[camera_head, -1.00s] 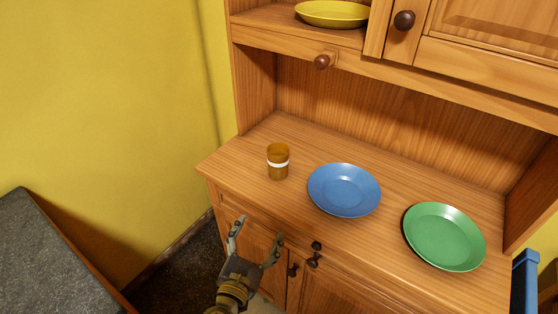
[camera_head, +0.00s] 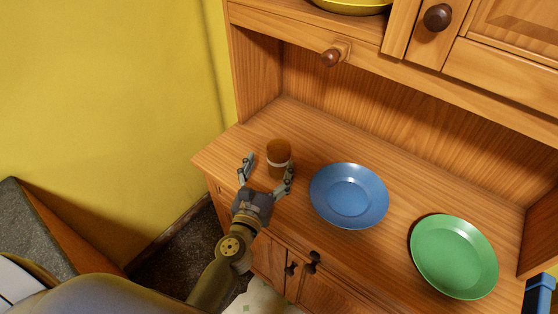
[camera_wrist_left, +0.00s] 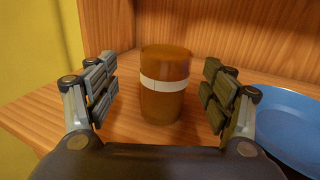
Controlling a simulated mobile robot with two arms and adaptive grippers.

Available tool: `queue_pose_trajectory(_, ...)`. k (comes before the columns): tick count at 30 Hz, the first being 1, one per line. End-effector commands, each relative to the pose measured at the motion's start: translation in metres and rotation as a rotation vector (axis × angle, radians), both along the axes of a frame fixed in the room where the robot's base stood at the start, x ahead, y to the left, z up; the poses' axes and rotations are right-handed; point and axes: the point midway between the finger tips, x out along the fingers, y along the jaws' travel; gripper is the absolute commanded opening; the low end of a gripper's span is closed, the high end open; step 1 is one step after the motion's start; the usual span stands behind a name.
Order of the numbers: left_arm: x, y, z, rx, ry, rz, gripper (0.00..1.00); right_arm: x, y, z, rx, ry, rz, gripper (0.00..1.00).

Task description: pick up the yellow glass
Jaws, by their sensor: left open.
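The yellow glass (camera_head: 278,152) is amber-brown with a white band and stands upright on the wooden counter of the hutch, near its left end. It also shows in the left wrist view (camera_wrist_left: 164,100), centred between the fingers and a little beyond them. My left gripper (camera_head: 267,170) is open, its fingers pointing at the glass from the front, one to each side. In the left wrist view the left gripper (camera_wrist_left: 160,100) shows clear gaps between both fingers and the glass. My right gripper is not in view.
A blue plate (camera_head: 349,196) lies on the counter just right of the glass, close to my right-hand finger. A green plate (camera_head: 454,257) lies further right. A yellow plate (camera_head: 352,5) sits on the shelf above. The yellow wall (camera_head: 110,100) is to the left.

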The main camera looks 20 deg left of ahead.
Motion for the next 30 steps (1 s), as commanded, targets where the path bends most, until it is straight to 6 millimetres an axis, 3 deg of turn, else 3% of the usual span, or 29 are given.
queue_pose_trajectory(4, 0.009, 0.000, 0.001, 0.000, 0.000, 0.000, 0.75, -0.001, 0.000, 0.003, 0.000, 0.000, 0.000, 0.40)
queue_pose_trajectory(13, 0.043, -0.008, 0.006, 0.000, -0.001, -0.001, 0.75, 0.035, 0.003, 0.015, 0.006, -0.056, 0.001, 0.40)
queue_pose_trajectory(18, 0.058, -0.007, 0.004, 0.001, 0.000, -0.001, 0.75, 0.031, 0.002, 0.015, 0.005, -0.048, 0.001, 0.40)
queue_pose_trajectory(26, 0.060, -0.006, 0.004, 0.000, 0.001, 0.000, 0.75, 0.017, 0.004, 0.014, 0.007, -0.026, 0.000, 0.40)
queue_pose_trajectory(30, 0.060, -0.006, 0.004, 0.001, 0.000, 0.000, 0.48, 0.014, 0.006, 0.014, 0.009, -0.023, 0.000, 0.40)
